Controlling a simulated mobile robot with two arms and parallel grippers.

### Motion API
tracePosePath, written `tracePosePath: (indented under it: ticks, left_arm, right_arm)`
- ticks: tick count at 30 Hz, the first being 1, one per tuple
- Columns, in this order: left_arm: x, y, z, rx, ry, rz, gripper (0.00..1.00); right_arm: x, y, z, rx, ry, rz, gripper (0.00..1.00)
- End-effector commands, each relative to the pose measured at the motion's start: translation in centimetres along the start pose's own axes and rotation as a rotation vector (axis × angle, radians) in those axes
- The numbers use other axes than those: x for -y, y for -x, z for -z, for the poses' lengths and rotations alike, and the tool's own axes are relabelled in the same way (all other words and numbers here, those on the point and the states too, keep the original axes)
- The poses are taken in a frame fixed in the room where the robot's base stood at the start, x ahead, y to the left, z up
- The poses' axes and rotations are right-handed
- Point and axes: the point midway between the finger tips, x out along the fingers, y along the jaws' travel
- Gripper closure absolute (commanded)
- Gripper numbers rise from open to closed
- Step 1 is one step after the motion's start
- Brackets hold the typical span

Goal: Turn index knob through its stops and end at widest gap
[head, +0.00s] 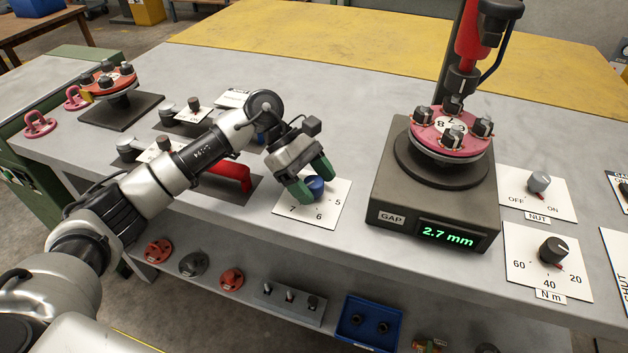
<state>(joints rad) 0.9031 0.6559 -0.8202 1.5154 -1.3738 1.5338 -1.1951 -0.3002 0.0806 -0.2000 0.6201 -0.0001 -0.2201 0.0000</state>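The blue index knob (316,187) sits on a white plate (327,213) marked 5, 6 and 7. My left gripper (315,188) reaches down to it, with one green finger on each side; the fingers appear to touch the knob. The fingers hide part of the knob and plate, so I cannot read where its pointer stands. The gap display (447,235) reads 2.7 mm in green. Above it, a red flanged spool (451,133) with several dark knobbed nuts and a numbered white label sits on a dark round base. My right gripper is not in view.
A red and black tool (470,50) hangs over the spool. To the right are a grey NUT knob (539,182) and a black N m knob (552,250). A red handle (232,174) lies left of my gripper. Another red flange stack (110,77) stands at far left.

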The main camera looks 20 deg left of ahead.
Motion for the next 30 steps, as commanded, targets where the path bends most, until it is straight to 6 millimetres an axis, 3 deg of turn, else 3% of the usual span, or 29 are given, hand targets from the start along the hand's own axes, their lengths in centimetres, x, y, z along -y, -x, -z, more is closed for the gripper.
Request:
tracePosePath:
  ticks: [11,24,30]
  left_arm:
    - [-0.1,0.9,0.0,0.0,0.0,-0.003,0.33]
    - [-0.1,9.0,0.1,0.0,0.001,-0.004,0.33]
    - [0.0,10.7,0.0,0.0,0.0,-0.002,0.33]
  right_arm:
    - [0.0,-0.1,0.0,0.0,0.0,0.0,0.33]
    - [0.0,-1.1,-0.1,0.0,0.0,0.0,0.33]
    - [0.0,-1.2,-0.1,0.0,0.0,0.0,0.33]
